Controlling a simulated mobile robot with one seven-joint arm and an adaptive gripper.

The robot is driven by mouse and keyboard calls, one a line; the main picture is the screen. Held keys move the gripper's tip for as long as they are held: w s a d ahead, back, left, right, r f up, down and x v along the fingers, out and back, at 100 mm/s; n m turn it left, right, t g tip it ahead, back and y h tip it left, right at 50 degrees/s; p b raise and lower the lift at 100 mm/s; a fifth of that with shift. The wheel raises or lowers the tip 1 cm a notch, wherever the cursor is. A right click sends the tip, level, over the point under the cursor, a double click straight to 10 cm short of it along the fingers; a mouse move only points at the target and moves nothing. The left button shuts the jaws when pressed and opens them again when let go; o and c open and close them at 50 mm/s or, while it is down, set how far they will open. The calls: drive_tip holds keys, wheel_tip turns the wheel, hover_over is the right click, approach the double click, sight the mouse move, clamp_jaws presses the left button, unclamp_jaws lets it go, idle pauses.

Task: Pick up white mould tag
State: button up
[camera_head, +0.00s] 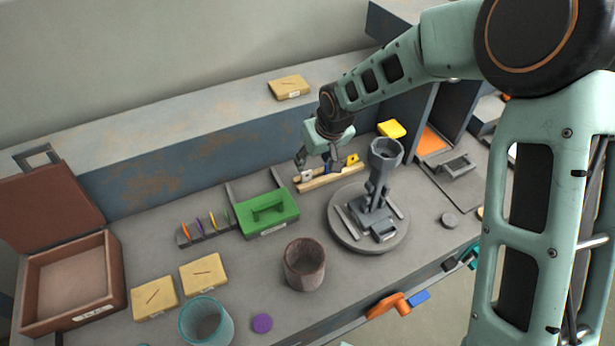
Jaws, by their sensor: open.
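A small white tag (307,176) stands at the left end of a pale wooden rack (322,184) on the bench. A blue piece and a yellow tag (352,159) are on the same rack, to its right. My gripper (316,166) is open and points down just above the rack's left half, close to the white tag. Its fingers partly cover the rack and the blue piece. I cannot tell whether a finger touches the white tag.
A grey fixture on a round base (368,232) stands right of the rack. A green-lidded box (268,213) is to its left. A brown cup (304,264), a teal cup (207,323) and an open brown case (70,283) stand nearer. The bench between the brown cup and rack is clear.

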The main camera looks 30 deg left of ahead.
sight(307, 172)
drive_tip(key=x, duration=0.4)
drive_tip(key=shift+w+f, duration=0.1)
drive_tip(key=shift+f, duration=0.2)
drive_tip(key=p+x, duration=0.1)
drive_tip(key=x, duration=0.3)
drive_tip(key=shift+a+r, duration=0.1)
drive_tip(key=shift+a, duration=0.1)
drive_tip(key=shift+a+f, duration=0.2)
drive_tip(key=shift+f, duration=0.35)
drive_tip(key=c, duration=0.9)
